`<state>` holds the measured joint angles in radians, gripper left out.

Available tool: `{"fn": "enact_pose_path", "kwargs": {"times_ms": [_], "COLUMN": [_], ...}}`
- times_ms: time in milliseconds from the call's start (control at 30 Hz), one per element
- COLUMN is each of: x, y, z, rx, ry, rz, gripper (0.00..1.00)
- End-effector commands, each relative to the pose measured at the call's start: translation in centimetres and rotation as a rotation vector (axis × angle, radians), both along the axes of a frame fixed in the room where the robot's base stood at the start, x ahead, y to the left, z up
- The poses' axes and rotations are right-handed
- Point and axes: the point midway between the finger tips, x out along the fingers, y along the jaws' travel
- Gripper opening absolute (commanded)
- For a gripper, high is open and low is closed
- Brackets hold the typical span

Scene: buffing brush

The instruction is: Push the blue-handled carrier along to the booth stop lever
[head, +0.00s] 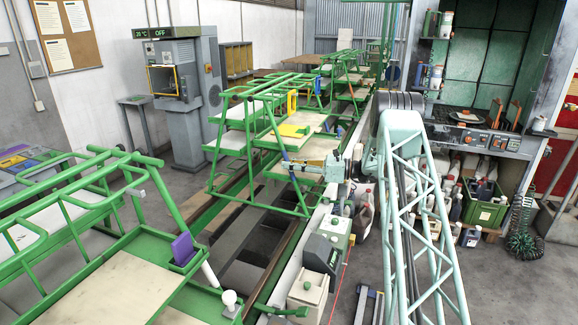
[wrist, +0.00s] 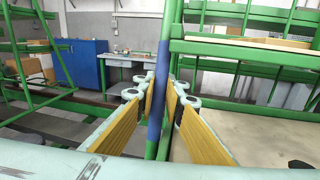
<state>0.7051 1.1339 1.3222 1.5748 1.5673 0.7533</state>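The carrier (head: 262,138) is a green tube frame on the floor track at the middle of the head view, with pale boards on its shelves. Its blue handle (head: 287,158) is a sleeve on an upright green post at the near right corner. In the wrist view the blue handle (wrist: 158,88) stands upright between my two yellow-padded fingers. My gripper (head: 291,165) reaches in from the right; in the wrist view its fingers (wrist: 160,97) converge on the post and appear shut on it. The exact contact is partly hidden. I cannot make out the booth stop lever for certain.
Another green carrier (head: 110,265) stands at the near left, and more green frames (head: 350,70) stand farther along the track. The spray booth (head: 487,65) is at the right, with bottles and a green crate (head: 484,208) below it. A grey-green control box (head: 328,246) stands beside the track.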

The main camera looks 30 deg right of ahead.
Motion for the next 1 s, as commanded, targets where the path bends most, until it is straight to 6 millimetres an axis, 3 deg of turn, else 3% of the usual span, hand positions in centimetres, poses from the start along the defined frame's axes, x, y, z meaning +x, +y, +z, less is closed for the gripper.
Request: {"fn": "enact_pose_path", "kwargs": {"times_ms": [167, 633, 1000], "x": [0.0, -0.3, -2.8], "y": [0.0, -0.4, -3.2], "z": [-0.1, 0.0, 0.0], "rx": [0.001, 0.0, 0.0], "ry": [0.001, 0.0, 0.0], "rz": [0.001, 0.0, -0.001], "gripper": [0.24, 0.24, 0.24]}}
